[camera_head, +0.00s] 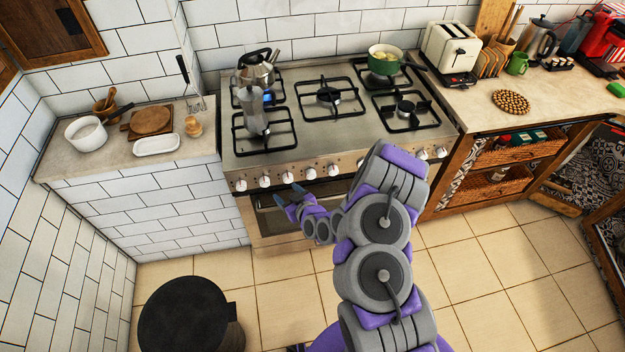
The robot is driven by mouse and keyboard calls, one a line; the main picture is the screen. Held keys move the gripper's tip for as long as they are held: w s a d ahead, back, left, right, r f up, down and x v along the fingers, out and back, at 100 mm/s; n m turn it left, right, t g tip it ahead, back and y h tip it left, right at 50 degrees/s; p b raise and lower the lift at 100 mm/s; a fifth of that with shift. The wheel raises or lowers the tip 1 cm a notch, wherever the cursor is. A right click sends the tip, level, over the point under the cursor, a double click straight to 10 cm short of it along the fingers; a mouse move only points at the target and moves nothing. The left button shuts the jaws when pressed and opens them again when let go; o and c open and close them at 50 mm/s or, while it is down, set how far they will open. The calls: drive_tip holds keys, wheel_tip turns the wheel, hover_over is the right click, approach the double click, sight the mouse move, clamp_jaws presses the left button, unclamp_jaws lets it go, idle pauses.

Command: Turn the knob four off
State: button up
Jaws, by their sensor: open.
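A row of white knobs runs along the front panel (350,172) of the steel stove (290,105). Counting from the left, the fourth knob (309,174) is just above and right of my gripper. The third knob (287,177) is just above the fingertips. No numbers are readable, and I cannot tell each knob's setting. My gripper (289,195) is open and empty in front of the oven door, its fingers pointing left, slightly below the knobs.
A moka pot (255,112) and kettle (257,68) stand on the left burners, with blue flame at the back left. A green pot (385,60) is back right. Floor between is clear.

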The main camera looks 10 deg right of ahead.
drive_tip(key=s+d+f+m+t+h, duration=0.1)
drive_tip(key=s+d+f+t, duration=0.15)
drive_tip(key=d+f, duration=0.2)
drive_tip(key=t+h+p, duration=0.1)
drive_tip(key=t+h, duration=0.2)
approach(312, 177)
drive_tip(key=shift+m, duration=0.4)
drive_tip(key=shift+w+a+r+b, duration=0.15)
drive_tip(key=shift+w+b, duration=0.65)
drive_tip(key=shift+w, duration=0.7)
drive_tip(key=shift+w+a+f+b, duration=0.15)
drive_tip(key=shift+w+b, duration=0.7)
drive_tip(key=shift+w, duration=0.6)
drive_tip(key=shift+w+a+r+b, duration=0.15)
drive_tip(key=shift+w+b, duration=0.65)
drive_tip(key=shift+w, duration=0.7)
drive_tip(key=c, duration=1.1)
drive_tip(key=shift+o, duration=0.2)
